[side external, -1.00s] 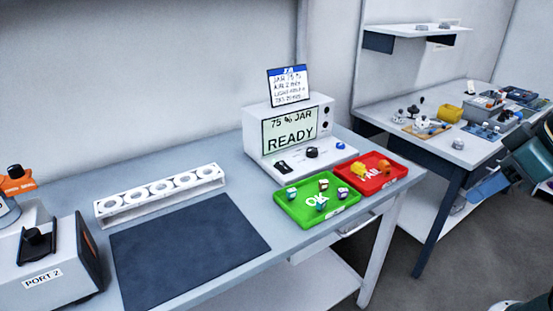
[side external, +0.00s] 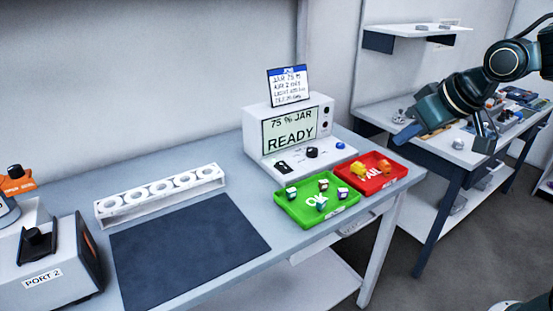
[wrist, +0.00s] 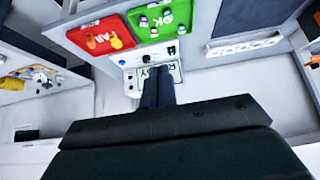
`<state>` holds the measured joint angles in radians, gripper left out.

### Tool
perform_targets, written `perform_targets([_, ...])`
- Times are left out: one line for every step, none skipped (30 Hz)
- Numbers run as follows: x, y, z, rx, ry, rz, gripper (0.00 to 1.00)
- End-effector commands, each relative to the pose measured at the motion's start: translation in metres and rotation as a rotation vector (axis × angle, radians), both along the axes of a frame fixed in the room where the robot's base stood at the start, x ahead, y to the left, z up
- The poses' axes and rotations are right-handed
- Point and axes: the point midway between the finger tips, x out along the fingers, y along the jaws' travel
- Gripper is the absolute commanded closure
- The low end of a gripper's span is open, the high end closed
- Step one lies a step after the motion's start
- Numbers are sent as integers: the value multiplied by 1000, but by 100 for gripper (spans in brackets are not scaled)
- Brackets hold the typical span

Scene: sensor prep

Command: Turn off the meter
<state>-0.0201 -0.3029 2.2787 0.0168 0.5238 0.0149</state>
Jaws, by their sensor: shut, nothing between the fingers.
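The meter (side external: 298,163) is a white box at the back of the bench. Its screen (side external: 290,131) reads "75 % JAR READY". Its lower panel carries a black switch (side external: 281,167) at the left, a dark knob (side external: 312,152) in the middle and a blue button (side external: 340,145) at the right. My gripper (side external: 400,138) is in the air to the right of the meter, apart from it, shut and empty. In the wrist view, my fingers (wrist: 157,82) are together and cover part of the meter's screen; its panel (wrist: 155,52) shows beyond them.
A green OK tray (side external: 290,208) and a red FAIL tray (side external: 400,170), both holding small sensors, sit in front of the meter. A sign (side external: 288,86) stands on top. A white rack (side external: 160,190) and dark mat (side external: 190,255) lie left. A second bench (side external: 440,150) stands right.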

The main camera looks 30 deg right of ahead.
Motion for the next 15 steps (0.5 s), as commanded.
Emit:
perform_targets([11, 1, -2, 0, -5, 0, 100])
perform_targets([18, 1, -3, 0, -12, 0, 100])
perform_targets([26, 1, -4, 0, -18, 0, 100])
perform_targets([33, 1, -5, 0, -25, 0, 100])
perform_targets([39, 2, -6, 0, -31, 0, 100])
perform_targets([47, 2, -8, 0, -38, 0, 100])
perform_targets([54, 2, -9, 0, -45, 0, 100])
perform_targets([60, 3, -10, 0, -51, -1, 100])
perform_targets([69, 3, -13, 0, -58, -1, 100])
perform_targets([75, 3, -14, 0, -64, -1, 100])
perform_targets([81, 4, -16, 0, -71, -1, 100])
perform_targets([89, 4, -19, 0, -78, -1, 100])
perform_targets([95, 5, -20, 0, -85, -1, 100])
perform_targets([102, 5, -22, 0, -90, -1, 100])
perform_targets([110, 6, -25, -1, -99, 0, 100])
